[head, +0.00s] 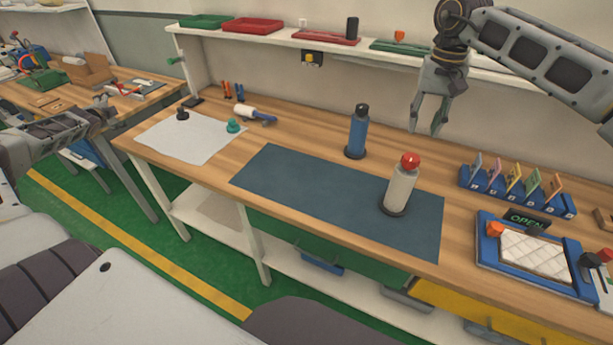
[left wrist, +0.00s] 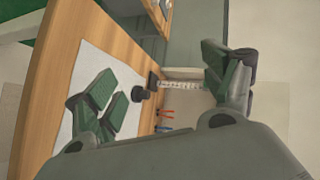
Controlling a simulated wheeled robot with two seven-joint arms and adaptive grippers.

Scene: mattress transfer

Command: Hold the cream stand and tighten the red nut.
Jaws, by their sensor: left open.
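The cream stand (head: 399,187) is an upright cylinder on a dark round base. It stands near the right end of the dark blue mat (head: 300,193) in the head view. The red nut (head: 410,159) sits on top of it. My right gripper (head: 426,131) hangs above the bench, behind and above the stand; its fingers are apart and empty. My left gripper (head: 107,103) is at the far left, away from the stand. In the left wrist view the left gripper (left wrist: 165,82) has its fingers wide apart with nothing between them.
A blue bottle-like stand (head: 357,135) with a dark top is behind the mat. A white sheet (head: 185,138), a blue-handled tool (head: 256,114), a card rack (head: 515,190) and a blue tray (head: 535,274) with a quilted pad are on the bench. A shelf runs along the wall.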

